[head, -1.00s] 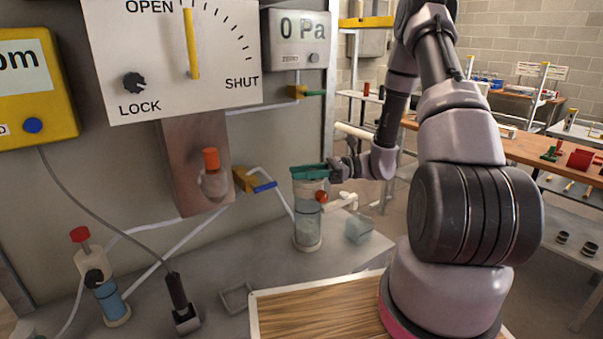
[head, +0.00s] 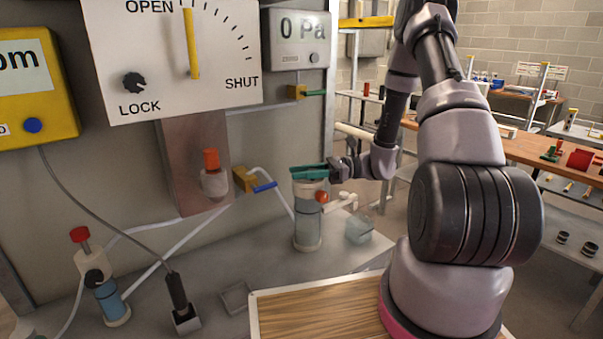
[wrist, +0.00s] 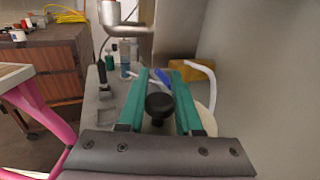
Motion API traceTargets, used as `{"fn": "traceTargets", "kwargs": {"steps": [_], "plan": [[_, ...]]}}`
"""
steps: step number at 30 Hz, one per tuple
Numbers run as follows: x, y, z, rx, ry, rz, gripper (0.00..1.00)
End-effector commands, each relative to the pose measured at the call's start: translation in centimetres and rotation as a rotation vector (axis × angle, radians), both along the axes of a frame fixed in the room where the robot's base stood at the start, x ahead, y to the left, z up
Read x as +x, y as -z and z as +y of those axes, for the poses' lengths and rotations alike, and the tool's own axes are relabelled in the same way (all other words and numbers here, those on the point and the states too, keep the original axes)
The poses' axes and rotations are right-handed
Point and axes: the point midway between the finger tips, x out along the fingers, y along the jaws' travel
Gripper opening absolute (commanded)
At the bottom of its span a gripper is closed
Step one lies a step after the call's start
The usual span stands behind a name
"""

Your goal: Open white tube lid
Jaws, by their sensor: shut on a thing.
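The tube (head: 308,225) is a clear upright cylinder with a pale base, standing on the grey bench against the panel. Its white lid (head: 310,187) is at the top, partly behind my fingers. In the wrist view, a black round knob (wrist: 160,105) sits between the two green fingers, with the pale lid rim (wrist: 203,118) below. My gripper (head: 310,172) is over the top of the tube and shut on the knob; it also shows in the wrist view (wrist: 160,92). I cannot tell whether the lid is seated or raised.
A red-ended white valve pipe (head: 340,200) and a clear block (head: 358,230) are right of the tube. A yellow fitting with a blue lever (head: 258,184) is left. A blue-filled tube (head: 112,302) and a small square tray (head: 236,297) stand further left.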

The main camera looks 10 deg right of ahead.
Motion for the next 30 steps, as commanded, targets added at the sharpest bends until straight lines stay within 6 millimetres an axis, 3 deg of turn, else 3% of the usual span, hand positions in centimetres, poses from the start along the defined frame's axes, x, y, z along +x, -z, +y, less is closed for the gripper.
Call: {"fn": "traceTargets", "kwargs": {"steps": [14, 30], "plan": [[0.3, -0.4, 0.0, -0.031, 0.002, 0.064, 0.0], [2.6, -2.6, 1.0, -0.205, 0.001, 0.48, 0.0]]}}
